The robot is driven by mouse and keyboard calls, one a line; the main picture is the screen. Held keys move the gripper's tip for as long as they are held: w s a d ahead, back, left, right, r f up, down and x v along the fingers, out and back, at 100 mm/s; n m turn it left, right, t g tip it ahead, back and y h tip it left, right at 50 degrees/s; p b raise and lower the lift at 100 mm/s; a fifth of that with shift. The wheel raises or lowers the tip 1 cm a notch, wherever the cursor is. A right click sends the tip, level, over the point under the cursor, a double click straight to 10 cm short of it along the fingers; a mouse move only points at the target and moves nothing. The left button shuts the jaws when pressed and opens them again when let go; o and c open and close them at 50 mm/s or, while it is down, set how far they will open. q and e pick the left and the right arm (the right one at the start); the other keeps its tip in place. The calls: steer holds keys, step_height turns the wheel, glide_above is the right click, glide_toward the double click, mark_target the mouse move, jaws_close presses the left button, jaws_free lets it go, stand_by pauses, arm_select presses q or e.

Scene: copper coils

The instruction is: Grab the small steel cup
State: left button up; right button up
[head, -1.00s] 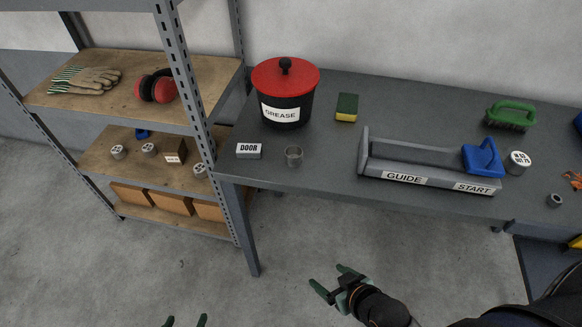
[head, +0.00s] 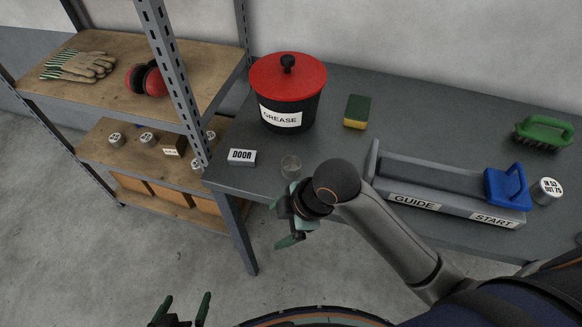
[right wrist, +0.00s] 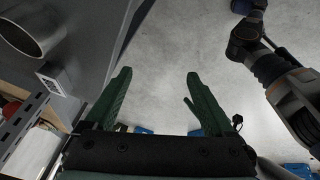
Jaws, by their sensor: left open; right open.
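The small steel cup (head: 291,166) stands upright near the front edge of the grey workbench, right of the DOOR block (head: 242,157). In the right wrist view the cup (right wrist: 33,30) is at the upper left, partly cut off by the frame. My right gripper (head: 280,222) is open and empty, just in front of the bench edge and below the cup in the picture; its fingers (right wrist: 158,82) are spread with bare floor between them. My left gripper (head: 187,298) is open and empty, low at the bottom of the head view, far from the cup.
A black grease pot (head: 290,108) with a red lid stands behind the cup. A sponge (head: 357,112) and the grey GUIDE/START channel (head: 414,202) with a blue piece (head: 507,186) are to the right. A metal shelf (head: 178,88) stands left of the bench.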

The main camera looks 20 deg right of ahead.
steer(key=w+r+n+h, duration=0.1)
steer(key=w+r+n, duration=0.1)
steer(key=w+n, duration=0.1)
steer(key=w+d+r+n+g, duration=0.1)
steer(key=w+r+n, duration=0.1)
steer(key=n, duration=0.4)
steer(key=w+r+n+g+h, duration=0.1)
steer(key=w+r+n, duration=0.2)
steer(key=w+n, duration=0.1)
steer(key=shift+d+n+h, duration=0.3)
steer(key=shift+n, duration=0.4)
steer(key=w+d+r+n+h, duration=0.2)
steer(key=w+d+r+n, duration=0.2)
steer(key=d+r, duration=0.15)
glide_toward(291, 164)
steer(key=shift+s+d+f+n+g, duration=0.2)
steer(key=shift+s+f+n+g, duration=0.1)
steer(key=shift+s+f, duration=0.35)
steer(key=shift+a+f, duration=0.15)
steer(key=shift+f, duration=1.4)
steer(key=shift+a+f, duration=0.15)
steer(key=shift+f, duration=1.4)
